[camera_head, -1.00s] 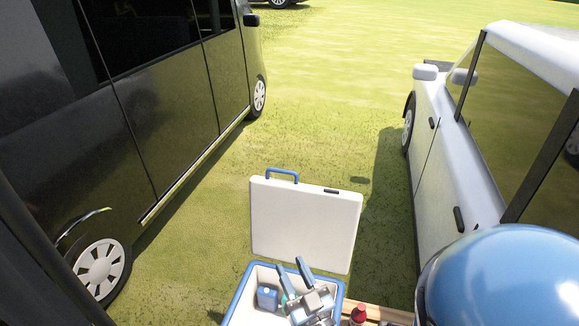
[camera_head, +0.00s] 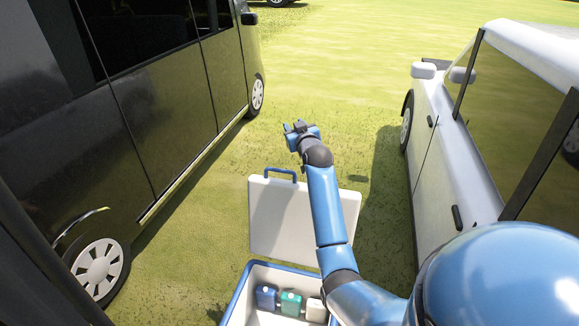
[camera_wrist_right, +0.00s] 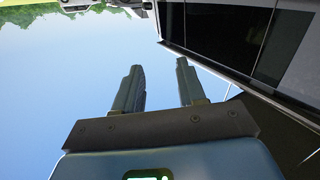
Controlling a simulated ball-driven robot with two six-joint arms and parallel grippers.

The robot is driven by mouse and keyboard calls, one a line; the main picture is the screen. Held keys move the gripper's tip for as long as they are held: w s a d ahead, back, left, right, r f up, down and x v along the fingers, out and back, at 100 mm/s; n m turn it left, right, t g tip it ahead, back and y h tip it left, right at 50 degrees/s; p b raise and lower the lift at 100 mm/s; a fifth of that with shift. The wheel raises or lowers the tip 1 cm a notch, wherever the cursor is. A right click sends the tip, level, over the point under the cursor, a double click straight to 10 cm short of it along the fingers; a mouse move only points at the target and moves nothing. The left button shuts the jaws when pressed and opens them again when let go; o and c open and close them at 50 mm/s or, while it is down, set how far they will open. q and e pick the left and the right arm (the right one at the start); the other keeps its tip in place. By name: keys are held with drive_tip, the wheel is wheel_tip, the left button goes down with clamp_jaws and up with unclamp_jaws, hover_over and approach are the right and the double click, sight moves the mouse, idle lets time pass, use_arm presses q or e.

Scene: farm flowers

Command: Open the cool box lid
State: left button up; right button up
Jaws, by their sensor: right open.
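The cool box (camera_head: 240,300) stands at the bottom middle of the head view, with a blue rim and white inside. Its white lid (camera_head: 268,215) stands up open at the box's far side, with a blue handle (camera_head: 280,172) on its top edge. My right arm crosses in front of the lid's right part. My right gripper (camera_head: 294,127) is above and beyond the lid's top edge, apart from the handle. It is open and empty; its two fingers (camera_wrist_right: 161,88) also show apart in the right wrist view, against sky. My left gripper is not in view.
Inside the box are a blue item (camera_head: 265,297), a teal item (camera_head: 291,303) and a white item (camera_head: 316,309). A dark van (camera_head: 180,110) stands on the left and a white car (camera_head: 450,160) on the right. Open grass (camera_head: 340,60) lies between and beyond them.

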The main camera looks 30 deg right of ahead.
drive_tip(key=w+d+r+n+g+y, duration=0.2)
drive_tip(key=w+d+r+g, duration=0.1)
drive_tip(key=d+r, duration=0.25)
drive_tip(key=n+g+y, duration=0.6)
drive_tip(key=n+g, duration=0.2)
drive_tip(key=g, duration=0.2)
approach(289, 171)
drive_tip(key=x, duration=0.2)
drive_tip(key=p+x, duration=0.1)
drive_tip(key=x, duration=0.2)
drive_tip(key=p+x, duration=0.1)
drive_tip(key=x, duration=0.2)
drive_tip(key=shift+w+a, duration=0.1)
drive_tip(key=shift+w, duration=0.2)
drive_tip(key=shift+c, duration=0.3)
clamp_jaws()
